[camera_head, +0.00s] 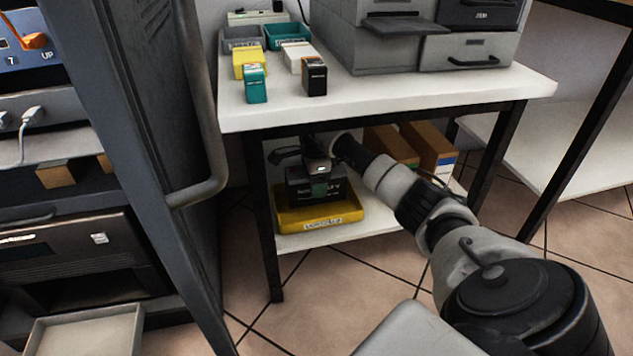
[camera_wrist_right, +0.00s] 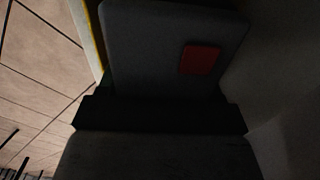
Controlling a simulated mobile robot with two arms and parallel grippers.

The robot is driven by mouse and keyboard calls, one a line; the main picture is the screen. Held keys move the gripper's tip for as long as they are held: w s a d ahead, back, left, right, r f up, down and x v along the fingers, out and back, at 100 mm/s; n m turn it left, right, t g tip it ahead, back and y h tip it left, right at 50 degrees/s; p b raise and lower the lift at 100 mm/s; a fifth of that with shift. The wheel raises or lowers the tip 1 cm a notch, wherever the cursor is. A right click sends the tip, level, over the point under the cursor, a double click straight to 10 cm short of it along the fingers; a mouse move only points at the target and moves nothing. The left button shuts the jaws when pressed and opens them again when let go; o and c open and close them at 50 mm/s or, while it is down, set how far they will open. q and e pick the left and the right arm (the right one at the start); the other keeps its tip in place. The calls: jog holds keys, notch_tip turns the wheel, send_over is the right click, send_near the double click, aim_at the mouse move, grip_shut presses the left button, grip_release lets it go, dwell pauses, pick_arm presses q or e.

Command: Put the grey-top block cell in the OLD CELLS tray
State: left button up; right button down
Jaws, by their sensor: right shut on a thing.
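A dark block cell (camera_head: 300,190) with a greenish label is on the low shelf under the table, at the yellow tray (camera_head: 345,216). The tray's front label is too small to read surely. My right gripper (camera_head: 318,165) reaches under the tabletop and is shut on the block's upper part. In the right wrist view, the block's dark grey top (camera_wrist_right: 150,45) has a red patch and fills the middle. The block's lower part is behind the tray's front wall, and I cannot tell whether it touches the tray floor. My left gripper is not in view.
The white tabletop (camera_head: 400,100) is close above my right arm. It carries yellow (camera_head: 249,64), teal (camera_head: 256,85), white (camera_head: 294,58) and black (camera_head: 315,78) blocks, two small bins and grey drawers (camera_head: 467,52). Brown boxes (camera_head: 430,148) stand right on the shelf. A rack (camera_head: 120,120) stands left.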

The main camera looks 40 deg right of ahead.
notch_tip(320, 180, down, 3)
jog(key=shift+r+b, duration=0.1)
jog(key=shift+b, duration=0.8)
jog(key=shift+r, duration=0.1)
jog(key=shift+c, duration=0.8)
grip_release()
jog(key=shift+f, duration=0.2)
jog(key=shift+r, duration=0.15)
